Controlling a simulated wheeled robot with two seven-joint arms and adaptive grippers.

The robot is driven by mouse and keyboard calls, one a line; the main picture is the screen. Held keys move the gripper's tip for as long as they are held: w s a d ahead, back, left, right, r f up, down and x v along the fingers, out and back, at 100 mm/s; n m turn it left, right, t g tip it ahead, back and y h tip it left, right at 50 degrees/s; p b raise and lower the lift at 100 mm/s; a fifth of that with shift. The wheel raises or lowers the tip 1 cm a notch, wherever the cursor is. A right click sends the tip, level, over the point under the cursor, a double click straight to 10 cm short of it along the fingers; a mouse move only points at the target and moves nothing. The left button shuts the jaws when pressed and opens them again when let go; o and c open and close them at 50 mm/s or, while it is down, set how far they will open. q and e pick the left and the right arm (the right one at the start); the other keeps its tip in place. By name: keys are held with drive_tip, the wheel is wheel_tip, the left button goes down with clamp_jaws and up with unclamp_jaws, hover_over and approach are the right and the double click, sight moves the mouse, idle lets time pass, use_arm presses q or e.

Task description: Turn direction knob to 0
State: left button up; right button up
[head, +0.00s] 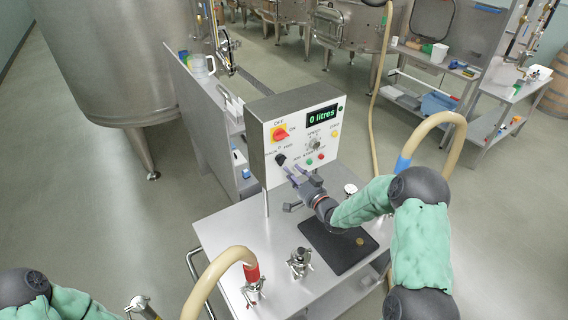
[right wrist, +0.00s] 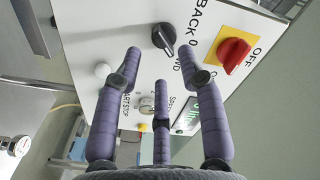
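The direction knob (head: 281,159) is a small black knob at the lower left of the control box's white front panel. In the right wrist view the black knob (right wrist: 163,40) sits beside the lettering BACK 0 FWD, and its light mark appears to slant towards the FWD end. My right gripper (head: 297,174) is in front of the panel, just below and right of the knob. In the right wrist view its purple fingers (right wrist: 161,62) are spread, with nothing between them, and the knob lies beyond their tips. My left gripper is outside the views; only part of that arm shows.
On the panel are a red and yellow switch (head: 280,133), a speed knob (head: 314,143), small buttons and a display (head: 322,115) reading 0 litres. The steel cart top (head: 240,235) below holds a black mat (head: 330,246) and pipe fittings (head: 299,262). Hoses curve nearby.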

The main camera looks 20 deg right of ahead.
sight(281, 160)
drive_tip(key=w, duration=0.5)
drive_tip(key=shift+w+a, duration=0.35)
drive_tip(key=shift+a, duration=0.05)
clamp_jaws()
